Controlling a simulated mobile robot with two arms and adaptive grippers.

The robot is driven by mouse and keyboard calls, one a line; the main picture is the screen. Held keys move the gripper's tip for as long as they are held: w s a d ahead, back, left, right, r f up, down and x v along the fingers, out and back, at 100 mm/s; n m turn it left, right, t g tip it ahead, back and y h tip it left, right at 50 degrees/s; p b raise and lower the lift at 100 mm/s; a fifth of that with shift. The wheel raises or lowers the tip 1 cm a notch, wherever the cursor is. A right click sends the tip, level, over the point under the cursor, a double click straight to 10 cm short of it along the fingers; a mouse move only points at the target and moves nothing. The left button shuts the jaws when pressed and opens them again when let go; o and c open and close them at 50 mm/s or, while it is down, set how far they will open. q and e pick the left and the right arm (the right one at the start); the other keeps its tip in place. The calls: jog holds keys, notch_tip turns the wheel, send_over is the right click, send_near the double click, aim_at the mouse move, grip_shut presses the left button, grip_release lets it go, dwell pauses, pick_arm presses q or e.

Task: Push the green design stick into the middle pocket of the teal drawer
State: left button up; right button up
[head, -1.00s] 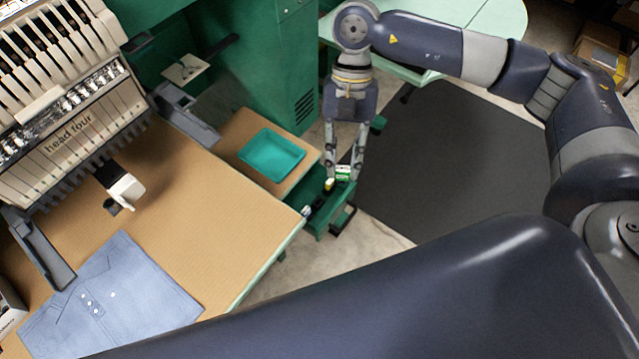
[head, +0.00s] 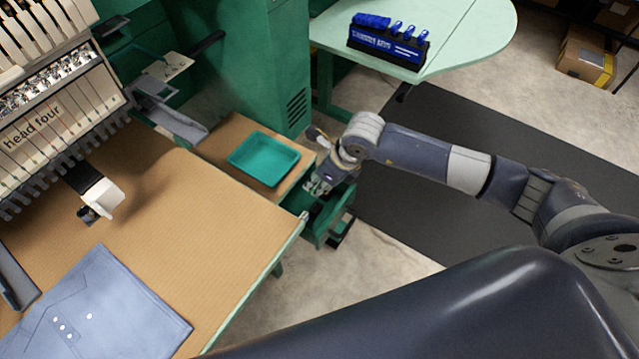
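The teal drawer (head: 334,221) stands pulled out at the end of the wooden shelf, right of the table corner in the head view. My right gripper (head: 317,187) points down into the drawer and its fingers are small and partly covered by my own wrist. Whether they are open or shut does not show clearly. The green design stick cannot be made out now; the gripper and wrist cover that part of the drawer. The drawer's pockets are also too hidden to tell apart. My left gripper is not in view.
A teal tray (head: 264,158) lies on the wooden shelf beside the drawer. The embroidery table (head: 190,215) with a blue shirt (head: 95,310) is at left. A pale green table (head: 470,45) with a blue tool rack (head: 388,44) stands behind. The dark mat (head: 470,130) is clear.

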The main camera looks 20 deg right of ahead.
jog(key=shift+f, duration=0.3)
jog(key=shift+f+b, duration=1.7)
jog(key=shift+f, duration=0.7)
jog(key=shift+f+b, duration=0.7)
jog(key=shift+f, duration=0.05)
jog(key=shift+w, duration=0.1)
